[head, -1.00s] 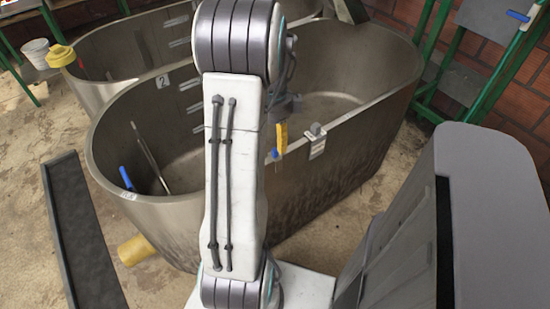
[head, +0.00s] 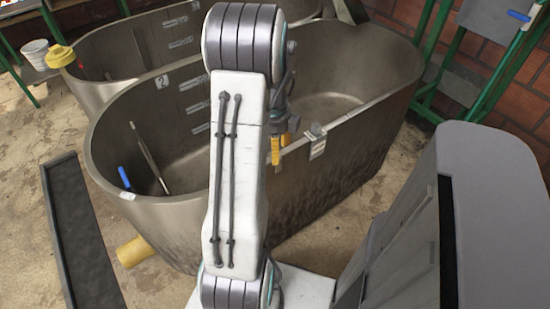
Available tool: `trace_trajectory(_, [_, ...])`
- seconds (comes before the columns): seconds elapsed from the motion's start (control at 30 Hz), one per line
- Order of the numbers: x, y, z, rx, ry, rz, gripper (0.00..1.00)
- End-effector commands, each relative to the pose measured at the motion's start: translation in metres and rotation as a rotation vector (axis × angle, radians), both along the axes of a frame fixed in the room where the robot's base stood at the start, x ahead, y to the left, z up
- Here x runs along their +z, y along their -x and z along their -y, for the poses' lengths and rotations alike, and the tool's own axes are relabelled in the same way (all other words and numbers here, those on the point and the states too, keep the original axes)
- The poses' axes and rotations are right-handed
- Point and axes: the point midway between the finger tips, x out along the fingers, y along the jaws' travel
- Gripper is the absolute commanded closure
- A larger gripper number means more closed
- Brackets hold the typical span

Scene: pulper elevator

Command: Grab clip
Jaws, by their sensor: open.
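A small grey clip (head: 316,130) sits on the near rim of the large metal tank (head: 345,165), with a pale tag (head: 317,149) hanging below it on the outer wall. My gripper (head: 280,150) has yellow fingers and points down at the same rim, a short way left of the clip. It is open and appears empty. My own arm hides part of the gripper and the rim to its left. I cannot tell whether the fingers touch the rim.
A second tank (head: 95,90) stands behind at left. A blue-handled tool (head: 124,178) leans inside the near tank. A yellow pipe stub (head: 135,250) sticks out at its base. A green frame (head: 440,70) stands at right by the brick wall.

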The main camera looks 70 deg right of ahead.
Motion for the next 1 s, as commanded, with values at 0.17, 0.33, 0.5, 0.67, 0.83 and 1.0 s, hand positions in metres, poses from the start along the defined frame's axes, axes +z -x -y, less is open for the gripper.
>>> trace_trajectory(0.17, [-0.018, 0.0, -0.001, 0.0, -0.002, -0.001, 0.46])
trace_trajectory(0.33, [-0.022, 0.0, 0.0, 0.001, 0.0, 0.0, 0.46])
trace_trajectory(0.5, [-0.021, 0.0, 0.0, 0.001, 0.0, 0.0, 0.46])
trace_trajectory(0.67, [-0.021, 0.0, 0.0, 0.001, 0.0, 0.0, 0.56])
trace_trajectory(0.83, [-0.021, 0.0, 0.0, 0.001, 0.0, 0.0, 0.71])
trace_trajectory(1.0, [-0.021, 0.0, 0.0, 0.001, 0.0, 0.0, 0.86])
